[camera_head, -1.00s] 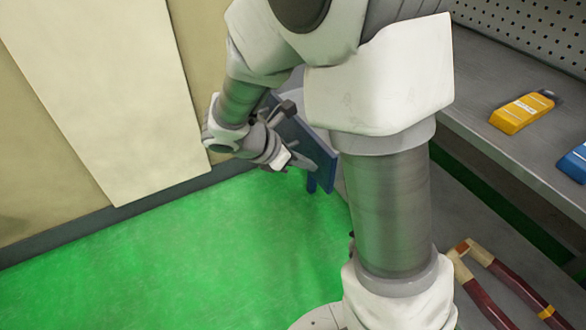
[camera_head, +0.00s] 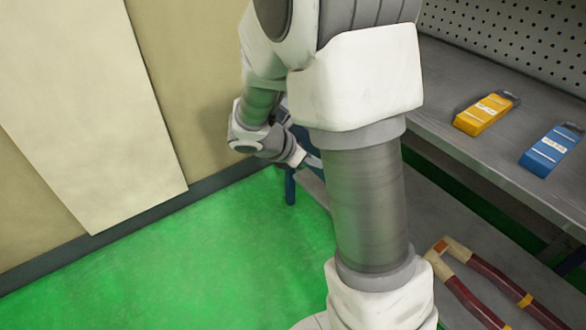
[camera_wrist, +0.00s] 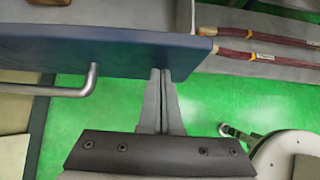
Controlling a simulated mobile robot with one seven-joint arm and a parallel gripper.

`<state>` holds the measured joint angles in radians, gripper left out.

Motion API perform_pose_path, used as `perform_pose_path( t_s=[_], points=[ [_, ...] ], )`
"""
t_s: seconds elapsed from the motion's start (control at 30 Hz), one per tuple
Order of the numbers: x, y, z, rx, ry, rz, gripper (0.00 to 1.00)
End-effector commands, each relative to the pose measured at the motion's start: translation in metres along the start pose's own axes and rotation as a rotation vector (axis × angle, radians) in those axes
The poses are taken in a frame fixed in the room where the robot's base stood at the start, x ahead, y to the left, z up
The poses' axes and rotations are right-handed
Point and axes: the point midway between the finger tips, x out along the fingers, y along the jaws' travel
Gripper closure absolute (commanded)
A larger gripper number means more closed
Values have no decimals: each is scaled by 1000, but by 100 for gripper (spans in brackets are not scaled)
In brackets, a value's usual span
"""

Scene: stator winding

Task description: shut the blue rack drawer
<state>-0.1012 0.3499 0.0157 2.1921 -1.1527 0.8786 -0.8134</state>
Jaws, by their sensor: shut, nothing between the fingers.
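The blue drawer front (camera_wrist: 130,55) spans the upper left of the wrist view, with a bent metal handle (camera_wrist: 75,88) on its face. Behind its top edge a pale tray-like interior (camera_wrist: 110,18) shows, so the drawer stands at least partly open. My gripper (camera_wrist: 161,74) is shut and empty. Its fingertips are at the drawer front's face, near its right end and right of the handle; they appear to touch it. In the head view, my gripper (camera_head: 308,160) is partly behind my own arm, which hides most of the drawer. A blue upright (camera_head: 290,185) shows below it.
A grey workbench (camera_head: 445,100) on the right holds a yellow box (camera_head: 486,113) and a blue box (camera_head: 551,149). Red-handled tools (camera_head: 475,300) lie on a lower grey shelf. A beige wall (camera_head: 185,70) stands at the back left. The green floor (camera_head: 200,260) is clear.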

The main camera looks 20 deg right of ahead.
Motion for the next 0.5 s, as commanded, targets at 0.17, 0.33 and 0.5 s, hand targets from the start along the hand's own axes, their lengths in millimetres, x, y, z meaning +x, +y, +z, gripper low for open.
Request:
perform_pose_path(
  t_s=[0.17, 0.33, 0.5],
  points=[
    [36, -2, 38, 4, -1, -6, 100],
    [69, -1, 71, 3, -1, -4, 100],
    [98, -1, 100, 2, -1, -4, 100]
  ],
)
